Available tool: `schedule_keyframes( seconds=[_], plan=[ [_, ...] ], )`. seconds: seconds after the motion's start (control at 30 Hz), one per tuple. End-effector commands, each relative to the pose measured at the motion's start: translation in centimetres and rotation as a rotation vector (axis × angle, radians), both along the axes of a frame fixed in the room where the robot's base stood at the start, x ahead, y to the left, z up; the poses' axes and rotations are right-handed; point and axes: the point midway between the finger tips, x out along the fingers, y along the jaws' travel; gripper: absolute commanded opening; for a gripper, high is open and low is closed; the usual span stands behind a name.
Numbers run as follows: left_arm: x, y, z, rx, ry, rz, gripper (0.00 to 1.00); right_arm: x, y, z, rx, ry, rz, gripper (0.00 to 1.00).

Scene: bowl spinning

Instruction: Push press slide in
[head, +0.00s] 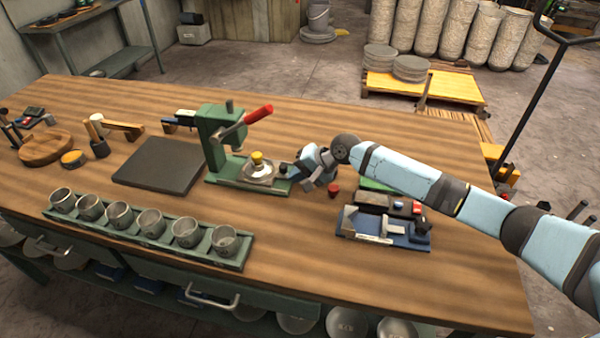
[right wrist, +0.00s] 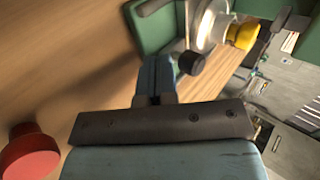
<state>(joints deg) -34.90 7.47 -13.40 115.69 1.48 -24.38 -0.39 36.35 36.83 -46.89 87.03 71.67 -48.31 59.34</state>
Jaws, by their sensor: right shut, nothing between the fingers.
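A green press (head: 222,132) with a red-tipped lever (head: 258,114) stands on the wooden table. On its base is a slide with a shiny metal piece (head: 258,174) topped by a yellow knob (head: 257,157). A dark knob (head: 283,168) sits at the slide's right end. My right gripper (head: 298,172) is shut and empty, just right of this knob. In the right wrist view, the dark knob (right wrist: 191,63) is just beyond the right gripper's tips (right wrist: 155,60); I cannot tell if they touch. The metal piece (right wrist: 211,25) is beyond it. My left gripper is not in view.
A red-topped object (head: 333,190) and a blue tool tray (head: 385,232) lie right of the press. A dark mat (head: 160,165) is left of it. A green rack (head: 150,238) of several metal cups runs along the front edge.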

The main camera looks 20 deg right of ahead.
Motion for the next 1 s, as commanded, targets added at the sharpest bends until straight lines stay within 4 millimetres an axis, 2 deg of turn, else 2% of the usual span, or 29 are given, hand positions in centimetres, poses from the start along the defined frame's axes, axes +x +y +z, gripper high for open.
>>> schedule_keyframes(
  seconds=[0.23,0.4,0.6,1.0],
  plan=[
    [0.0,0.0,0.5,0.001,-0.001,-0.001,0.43,0.4,0.6,0.2,0.002,0.001,0.0,0.0],
    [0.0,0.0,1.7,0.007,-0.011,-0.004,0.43,2.0,3.1,0.4,0.005,0.002,0.0,0.0],
    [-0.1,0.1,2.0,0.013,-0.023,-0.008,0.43,3.4,5.1,0.2,0.001,0.0,0.001,0.0],
    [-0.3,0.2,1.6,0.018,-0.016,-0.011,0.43,3.6,5.3,0.0,0.0,0.0,0.0,0.0]
  ],
)
